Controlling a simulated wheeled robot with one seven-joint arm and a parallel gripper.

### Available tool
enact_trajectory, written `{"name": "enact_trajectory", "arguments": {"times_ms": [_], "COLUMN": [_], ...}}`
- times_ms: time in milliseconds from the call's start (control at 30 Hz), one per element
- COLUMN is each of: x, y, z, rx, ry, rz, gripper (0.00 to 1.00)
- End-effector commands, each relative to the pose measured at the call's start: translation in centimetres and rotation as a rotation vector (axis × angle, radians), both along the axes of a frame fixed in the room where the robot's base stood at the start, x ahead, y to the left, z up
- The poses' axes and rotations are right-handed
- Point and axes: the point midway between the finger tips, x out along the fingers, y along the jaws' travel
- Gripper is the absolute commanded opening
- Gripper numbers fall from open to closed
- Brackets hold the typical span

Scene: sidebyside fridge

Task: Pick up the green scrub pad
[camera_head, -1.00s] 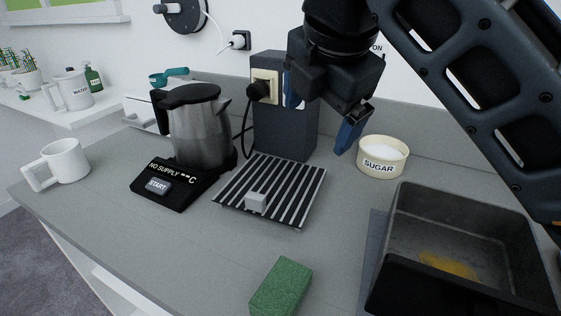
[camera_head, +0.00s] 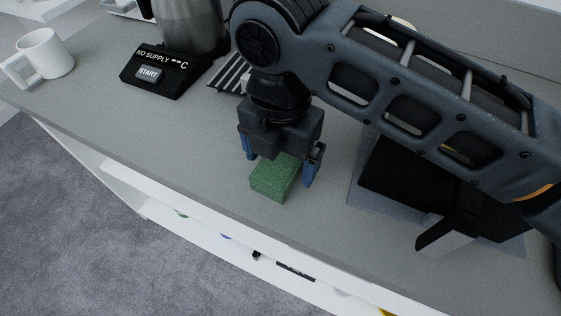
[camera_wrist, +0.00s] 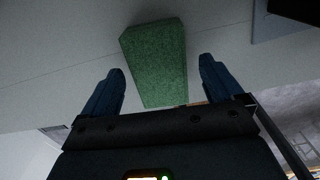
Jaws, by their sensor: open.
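The green scrub pad (camera_head: 272,182) lies on the grey counter near its front edge, a block with a rough green surface. My gripper (camera_head: 280,170) is above it and open, with one blue finger to the left of the pad and the other to its right. Part of the pad's far side is hidden under the gripper body in the head view. In the wrist view the pad (camera_wrist: 156,62) shows between and beyond the two blue fingertips of my gripper (camera_wrist: 163,70), with a gap on each side.
A kettle base (camera_head: 160,72), a striped rack (camera_head: 230,76) and a white mug (camera_head: 44,56) are at the back left. The counter left of the pad is clear.

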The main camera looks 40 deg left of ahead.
Motion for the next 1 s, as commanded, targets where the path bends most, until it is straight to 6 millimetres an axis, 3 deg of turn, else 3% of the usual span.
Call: {"name": "enact_trajectory", "arguments": {"times_ms": [133,367,900,1000], "x": [0.02,0.05,0.04,0.04], "y": [-0.02,0.01,0.02,0.02], "z": [-1.32,-1.5,-1.45,-1.45], "rx": [0.0,0.001,0.001,0.001], "ry": [0.0,-0.001,-0.001,-0.001], "rz": [-0.001,-0.001,-0.001,-0.001], "gripper": [0.94,0.94,0.44,0.38]}}
